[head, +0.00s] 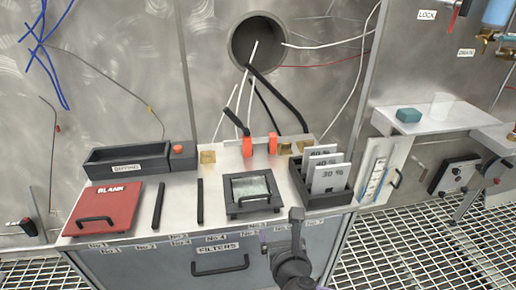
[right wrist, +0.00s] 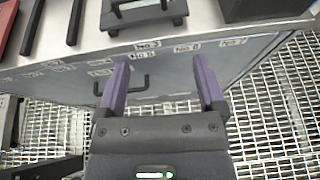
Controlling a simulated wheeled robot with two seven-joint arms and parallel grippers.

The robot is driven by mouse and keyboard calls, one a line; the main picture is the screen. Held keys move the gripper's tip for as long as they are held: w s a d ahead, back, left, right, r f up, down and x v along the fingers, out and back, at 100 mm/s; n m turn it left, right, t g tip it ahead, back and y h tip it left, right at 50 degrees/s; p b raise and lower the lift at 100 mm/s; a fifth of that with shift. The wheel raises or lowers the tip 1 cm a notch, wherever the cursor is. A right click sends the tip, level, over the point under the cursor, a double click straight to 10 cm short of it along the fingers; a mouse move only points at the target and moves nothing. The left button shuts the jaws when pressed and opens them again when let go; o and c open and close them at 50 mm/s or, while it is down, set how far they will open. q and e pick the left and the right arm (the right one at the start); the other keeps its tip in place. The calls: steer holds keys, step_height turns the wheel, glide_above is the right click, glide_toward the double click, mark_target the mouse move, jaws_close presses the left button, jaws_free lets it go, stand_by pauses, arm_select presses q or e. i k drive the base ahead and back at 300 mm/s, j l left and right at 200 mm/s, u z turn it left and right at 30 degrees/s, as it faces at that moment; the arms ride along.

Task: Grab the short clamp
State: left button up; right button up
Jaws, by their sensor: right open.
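Two orange clamp-like pieces stand at the back of the steel bench top, a left one (head: 247,147) and a right one (head: 273,144). Black hoses or bars run close to them, and I cannot tell which piece is the short clamp. Neither shows in the right wrist view. My right gripper (head: 297,222) is in front of the bench's front edge, well short of the orange pieces. In the right wrist view its two purple fingers (right wrist: 160,78) are apart with nothing between them.
The bench holds a red BLANK plate (head: 104,208), two black bars, a framed glass filter (head: 251,190) and a black rack (head: 324,197) of labelled cards. A black tray (head: 126,161) stands at the back left. A drawer handle (head: 220,265) sticks out in front. Grating floor lies around.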

mark_target(246, 143)
steer(key=i+j, duration=0.15)
steer(key=i, duration=0.35)
steer(key=i+j, duration=0.15)
steer(key=i, duration=0.35)
